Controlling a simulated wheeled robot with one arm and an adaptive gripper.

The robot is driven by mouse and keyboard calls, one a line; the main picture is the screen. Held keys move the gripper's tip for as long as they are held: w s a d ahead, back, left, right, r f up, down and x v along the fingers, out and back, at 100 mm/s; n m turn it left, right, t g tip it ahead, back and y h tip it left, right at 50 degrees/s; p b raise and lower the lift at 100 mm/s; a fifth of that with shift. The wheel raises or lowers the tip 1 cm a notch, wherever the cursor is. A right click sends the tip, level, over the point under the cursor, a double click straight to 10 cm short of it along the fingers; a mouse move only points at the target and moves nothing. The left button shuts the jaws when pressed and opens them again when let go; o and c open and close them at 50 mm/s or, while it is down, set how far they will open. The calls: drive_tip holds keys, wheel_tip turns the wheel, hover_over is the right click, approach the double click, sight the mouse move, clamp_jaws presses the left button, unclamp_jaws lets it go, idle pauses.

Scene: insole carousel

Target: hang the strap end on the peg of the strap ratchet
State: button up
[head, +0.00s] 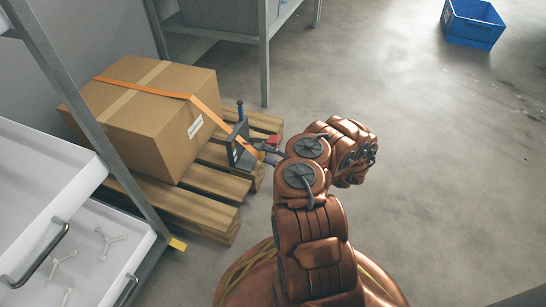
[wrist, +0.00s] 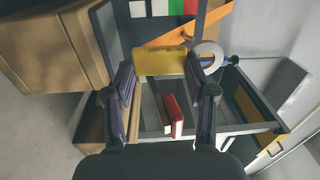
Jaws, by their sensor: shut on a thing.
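The orange strap (head: 150,88) runs over a cardboard box and down to the dark strap ratchet (head: 240,145) at the pallet's edge. A dark upright post with a blue top (head: 240,108) stands behind the ratchet. In the wrist view, my gripper (wrist: 160,75) is shut on a yellow block (wrist: 160,61), apparently the strap end's grip. The orange strap (wrist: 195,30) passes behind it. A pale ring (wrist: 208,52) is right of the block, beside a blue-tipped rod (wrist: 233,60); I cannot tell whether the ring is around it. A red part (wrist: 173,114) lies below, between the fingers.
The cardboard box (head: 145,115) sits on a wooden pallet (head: 205,190). White trays (head: 45,190) in a metal rack are at the left, the lower holding pale Y-shaped parts. A blue crate (head: 472,25) stands far right. The floor on the right is mostly clear.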

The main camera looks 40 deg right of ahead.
drive_tip(key=shift+f+b+x, duration=0.2)
drive_tip(key=shift+b+x, duration=0.2)
drive_tip(key=shift+x, duration=1)
drive_tip(key=shift+f+b+x, duration=0.2)
drive_tip(key=shift+b+x, duration=0.15)
drive_tip(key=shift+x, duration=1.05)
drive_tip(key=shift+w+a+f, duration=0.3)
drive_tip(key=shift+w+a, duration=0.05)
drive_tip(key=shift+w, duration=0.15)
drive_tip(key=o, duration=1.2)
drive_tip(key=shift+o, duration=0.2)
drive_tip(key=shift+f, duration=0.1)
drive_tip(key=shift+s+d, duration=0.35)
drive_tip(key=shift+s, duration=0.05)
drive_tip(key=v, duration=1.1)
